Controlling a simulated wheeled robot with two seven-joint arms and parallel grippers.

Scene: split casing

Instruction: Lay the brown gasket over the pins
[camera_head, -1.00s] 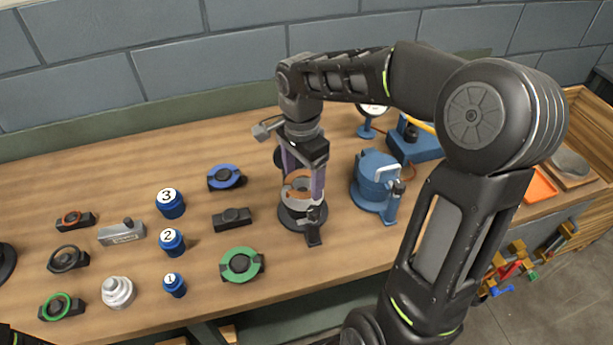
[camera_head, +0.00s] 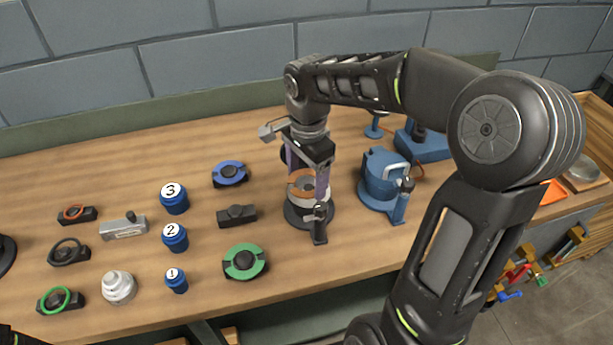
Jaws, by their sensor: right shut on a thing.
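My right gripper (camera_head: 307,180) points down over a round casing on a dark base (camera_head: 298,213), which stands on the bench near the middle of the view. Its purple fingers are shut on the brown gasket (camera_head: 299,188), an orange-brown ring held level at the top of the pale casing body. The fingers partly hide the gasket and casing. I cannot make out the pins, or whether the gasket touches the casing. My left gripper is not in view.
A blue clamped pot (camera_head: 382,178) stands close to the right of the casing. Numbered blue cylinders (camera_head: 174,199), a blue ring part (camera_head: 230,173), a green ring part (camera_head: 244,262) and several small fixtures spread to the left. The bench's front strip is clear.

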